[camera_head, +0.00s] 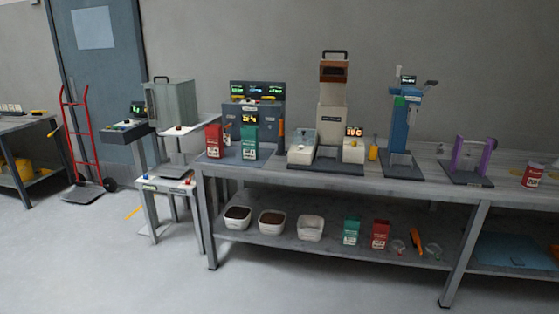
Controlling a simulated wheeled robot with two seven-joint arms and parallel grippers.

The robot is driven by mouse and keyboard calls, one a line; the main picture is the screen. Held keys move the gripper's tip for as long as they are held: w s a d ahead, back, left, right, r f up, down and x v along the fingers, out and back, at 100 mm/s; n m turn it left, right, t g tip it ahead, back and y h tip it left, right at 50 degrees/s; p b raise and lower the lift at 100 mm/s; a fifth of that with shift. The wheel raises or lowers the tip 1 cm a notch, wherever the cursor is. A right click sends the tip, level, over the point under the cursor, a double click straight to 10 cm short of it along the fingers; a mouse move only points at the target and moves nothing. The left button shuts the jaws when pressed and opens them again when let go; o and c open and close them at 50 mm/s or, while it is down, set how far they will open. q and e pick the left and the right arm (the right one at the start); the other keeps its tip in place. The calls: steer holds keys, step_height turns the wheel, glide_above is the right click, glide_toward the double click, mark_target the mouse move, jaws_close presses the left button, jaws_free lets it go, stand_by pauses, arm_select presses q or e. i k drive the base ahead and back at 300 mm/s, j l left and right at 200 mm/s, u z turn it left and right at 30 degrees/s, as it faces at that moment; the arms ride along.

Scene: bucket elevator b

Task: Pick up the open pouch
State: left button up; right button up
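A red pouch (214,142) and a green pouch (250,143) stand upright side by side on a dark mat on the bench top, in front of a grey machine with green displays. On the lower shelf stand another green pouch (351,232) and another red pouch (380,235), next to each other. The pouches are too small in the head view to tell which one is open. Neither of my grippers shows in the head view.
The long grey bench (330,182) holds a beige machine (332,110), a blue machine (398,125) and a purple frame (471,160). White tubs (271,222) stand on the lower shelf. A red hand truck (81,145) leans near the door. The floor in front is clear.

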mark_target(250, 152)
steer(key=i+u, duration=0.15)
steer(key=i, duration=0.45)
steer(key=i+l+u, duration=0.15)
steer(key=i, duration=0.5)
steer(key=i+l+u, duration=0.1)
steer(key=i+l, duration=0.15)
steer(key=i, duration=0.35)
